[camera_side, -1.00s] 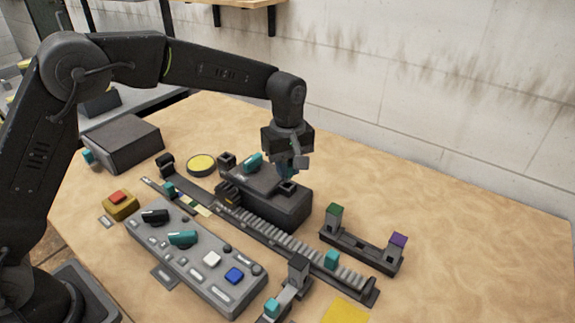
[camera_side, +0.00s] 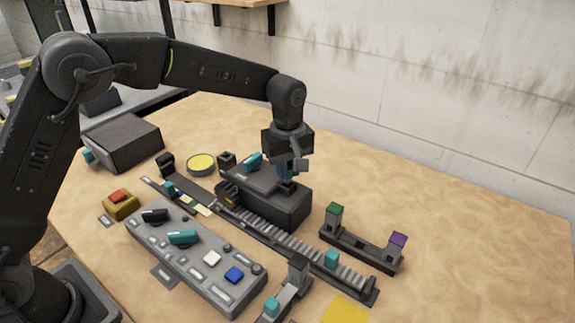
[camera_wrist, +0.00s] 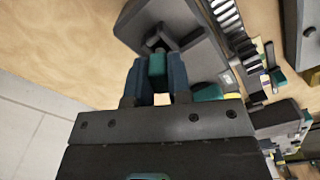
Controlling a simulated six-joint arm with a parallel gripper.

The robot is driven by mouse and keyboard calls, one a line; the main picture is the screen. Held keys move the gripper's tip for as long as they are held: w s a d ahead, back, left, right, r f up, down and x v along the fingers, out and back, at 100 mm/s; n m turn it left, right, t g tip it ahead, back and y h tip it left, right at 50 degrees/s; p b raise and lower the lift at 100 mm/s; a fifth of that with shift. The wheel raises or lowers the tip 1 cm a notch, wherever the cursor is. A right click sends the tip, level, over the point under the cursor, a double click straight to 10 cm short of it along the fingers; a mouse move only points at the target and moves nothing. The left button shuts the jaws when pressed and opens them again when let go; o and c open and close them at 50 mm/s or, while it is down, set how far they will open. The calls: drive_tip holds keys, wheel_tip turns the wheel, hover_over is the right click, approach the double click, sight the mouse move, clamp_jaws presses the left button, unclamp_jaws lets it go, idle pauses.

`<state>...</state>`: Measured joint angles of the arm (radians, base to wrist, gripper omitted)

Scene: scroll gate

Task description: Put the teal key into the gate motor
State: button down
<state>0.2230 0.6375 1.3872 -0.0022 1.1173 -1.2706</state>
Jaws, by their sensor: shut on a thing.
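The gate motor is a dark box (camera_side: 270,207) behind the toothed rack, with a small square socket (camera_side: 287,187) on its top. My gripper (camera_side: 288,172) is right above that socket, pointing down. In the wrist view, its two blue fingers are shut on the teal key (camera_wrist: 157,66), which sits upright between them. The motor (camera_wrist: 195,45) and the dark socket opening (camera_wrist: 158,42) show just beyond the key. The key's lower end is hidden, so I cannot tell whether it is in the socket or just above it.
A teal piece (camera_side: 252,160) stands on the motor's left end. The toothed rack (camera_side: 285,245) runs along the motor's front. A grey control panel (camera_side: 195,255) with handles and buttons lies nearer. A bracket with green and purple blocks (camera_side: 362,247) stands right. Table is clear behind it.

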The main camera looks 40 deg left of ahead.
drive_tip(key=shift+f, duration=1.1)
idle(0.3)
drive_tip(key=shift+c, duration=2.4)
unclamp_jaws()
drive_tip(key=shift+r, duration=3.55)
